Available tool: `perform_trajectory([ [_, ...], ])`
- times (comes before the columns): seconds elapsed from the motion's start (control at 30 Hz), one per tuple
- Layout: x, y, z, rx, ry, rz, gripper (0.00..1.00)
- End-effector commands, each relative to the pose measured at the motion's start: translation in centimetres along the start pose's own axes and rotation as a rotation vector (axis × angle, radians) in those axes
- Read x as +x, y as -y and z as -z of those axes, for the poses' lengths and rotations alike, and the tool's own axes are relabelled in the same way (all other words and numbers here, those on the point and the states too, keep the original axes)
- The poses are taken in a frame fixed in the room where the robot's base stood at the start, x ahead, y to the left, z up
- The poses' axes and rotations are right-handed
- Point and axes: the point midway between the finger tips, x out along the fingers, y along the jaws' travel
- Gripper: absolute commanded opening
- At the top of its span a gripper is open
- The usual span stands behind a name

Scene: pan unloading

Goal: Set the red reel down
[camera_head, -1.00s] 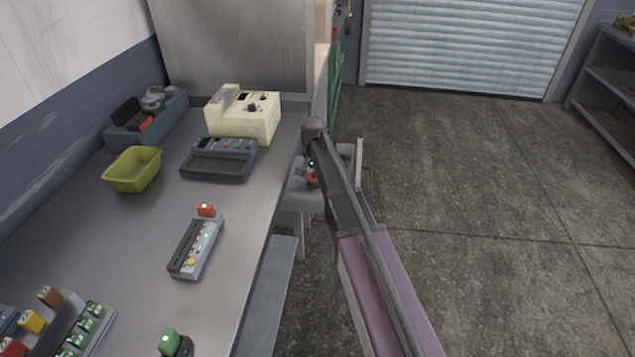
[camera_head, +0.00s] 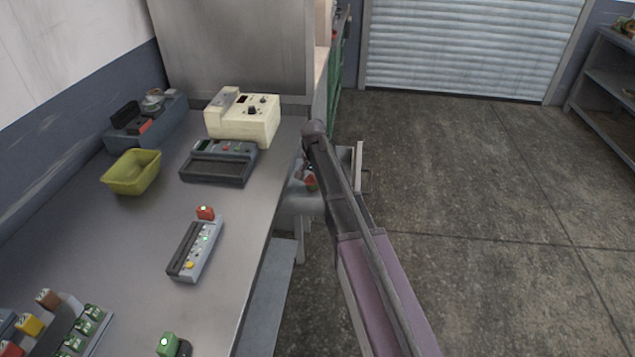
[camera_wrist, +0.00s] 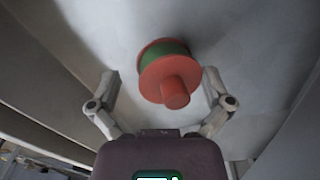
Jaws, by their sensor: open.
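The red reel (camera_wrist: 156,75) shows in the wrist view, with red flanges, a green band between them and a red knob pointing towards me. It rests on or close against a pale grey surface (camera_wrist: 230,40); I cannot tell whether it touches. My gripper (camera_wrist: 162,85) is open, its two fingers spread on either side of the reel and apart from it. In the head view my arm hides most of the gripper, and only a small red part of the reel (camera_head: 310,181) shows beside the arm, right of the bench.
The grey bench (camera_head: 110,245) carries a yellow-green tray (camera_head: 132,171), a cream instrument (camera_head: 243,117), a dark device (camera_head: 219,161) and a button strip (camera_head: 195,250). Its right edge runs close to my arm. Open concrete floor (camera_head: 480,200) lies to the right.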

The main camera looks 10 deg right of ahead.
Motion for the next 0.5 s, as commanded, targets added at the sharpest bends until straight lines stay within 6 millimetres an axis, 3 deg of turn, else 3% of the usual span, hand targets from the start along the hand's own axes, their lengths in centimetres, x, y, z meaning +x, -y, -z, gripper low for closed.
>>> perform_trajectory([
  [0.5,-2.1,0.0,0.0,0.0,0.0,0.0,1.0],
])
